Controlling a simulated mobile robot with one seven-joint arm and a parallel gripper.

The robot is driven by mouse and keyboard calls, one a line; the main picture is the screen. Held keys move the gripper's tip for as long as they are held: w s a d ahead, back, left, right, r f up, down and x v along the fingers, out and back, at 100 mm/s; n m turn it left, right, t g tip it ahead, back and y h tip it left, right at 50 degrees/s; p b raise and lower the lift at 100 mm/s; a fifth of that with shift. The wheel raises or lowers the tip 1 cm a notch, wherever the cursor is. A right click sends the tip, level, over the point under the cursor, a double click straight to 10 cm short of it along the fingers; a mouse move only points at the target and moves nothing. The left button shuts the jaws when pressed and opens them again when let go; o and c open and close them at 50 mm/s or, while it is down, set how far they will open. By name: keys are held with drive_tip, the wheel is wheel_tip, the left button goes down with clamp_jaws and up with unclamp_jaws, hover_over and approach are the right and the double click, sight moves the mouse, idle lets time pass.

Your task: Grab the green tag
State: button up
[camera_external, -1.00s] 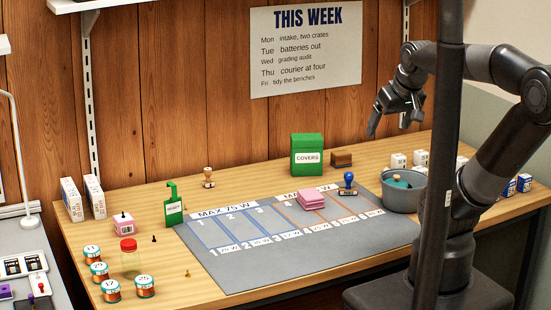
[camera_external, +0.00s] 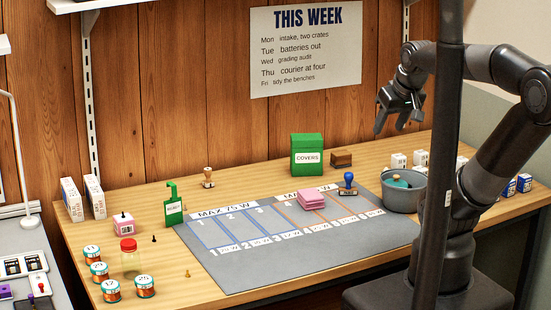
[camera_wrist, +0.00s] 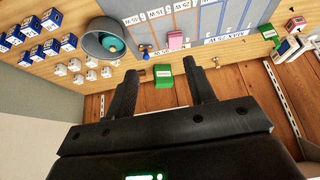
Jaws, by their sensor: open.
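The green tag (camera_external: 174,207) has a hooked top and a white label. It stands at the left edge of the grey mat (camera_external: 240,270), and in the wrist view it shows near the upper right (camera_wrist: 268,32). My gripper (camera_external: 398,122) is open and empty, raised high above the right back of the bench, far to the right of the tag. In the wrist view the two fingers (camera_wrist: 160,72) are spread apart, with nothing between them in contact.
A green COVERS box (camera_external: 307,163) stands at the bench back, beside a brown block (camera_external: 341,158). Pink pads (camera_external: 310,201) and a blue-handled stamp (camera_external: 348,180) sit on the mat. A grey bowl (camera_external: 405,198) stands right. Labelled jars (camera_external: 145,287) stand front left.

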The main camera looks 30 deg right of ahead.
drive_tip(key=shift+c, duration=0.9)
drive_tip(key=w+a+r, duration=0.3)
drive_tip(key=w+a, duration=0.2)
drive_tip(key=w, duration=0.6)
drive_tip(key=n+g, duration=0.1)
drive_tip(key=n, duration=0.1)
hover_over(171, 183)
drive_tip(key=s, duration=0.4)
wheel_tip(171, 183, down, 17)
drive_tip(key=shift+y, duration=0.3)
drive_tip(key=x, duration=1)
drive_tip(key=shift+w+d+f, duration=0.15)
drive_tip(key=shift+w+f, duration=0.05)
drive_tip(key=shift+w, duration=0.1)
clamp_jaws()
